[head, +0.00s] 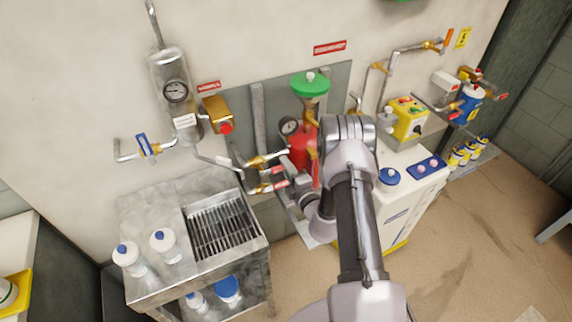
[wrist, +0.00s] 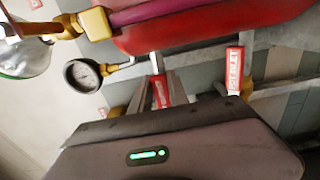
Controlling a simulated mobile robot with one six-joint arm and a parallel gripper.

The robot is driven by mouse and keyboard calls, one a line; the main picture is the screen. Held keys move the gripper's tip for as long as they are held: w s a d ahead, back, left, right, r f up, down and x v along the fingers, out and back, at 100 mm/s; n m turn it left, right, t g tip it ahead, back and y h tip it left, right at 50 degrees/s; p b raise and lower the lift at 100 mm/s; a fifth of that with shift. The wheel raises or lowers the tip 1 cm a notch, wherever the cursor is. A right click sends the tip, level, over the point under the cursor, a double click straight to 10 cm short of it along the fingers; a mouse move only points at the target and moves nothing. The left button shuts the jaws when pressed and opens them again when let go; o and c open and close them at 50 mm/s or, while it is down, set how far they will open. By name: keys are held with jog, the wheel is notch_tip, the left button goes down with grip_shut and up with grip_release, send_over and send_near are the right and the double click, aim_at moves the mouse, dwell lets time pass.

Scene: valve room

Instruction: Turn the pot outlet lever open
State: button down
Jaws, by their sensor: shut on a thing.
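The red pot (head: 301,150) stands against the wall panel under a green funnel (head: 310,86). In the wrist view its red body (wrist: 215,25) spans the top. Brass-and-steel pipework (head: 262,161) lies left of the pot, with small red tags. My gripper (head: 292,187) reaches in low at this pipework, beside the lower brass valve (head: 263,188). It is shut on what seems to be the pot outlet lever.
A pressure gauge (head: 289,126) sits beside the pot. A steel sink bench (head: 160,280) with bottles stands at left. A white cabinet (head: 405,205) stands close to the right of my arm. A blue-handled valve (head: 145,145) is on the wall at left. Open floor lies at right.

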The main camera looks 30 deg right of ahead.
dwell(0.4)
jog(key=c, duration=1.3)
grip_release()
jog(key=shift+w, duration=0.1)
jog(key=shift+o, duration=0.2)
jog(key=s+p, duration=0.1)
jog(key=s, duration=1.6)
jog(key=shift+s, duration=0.3)
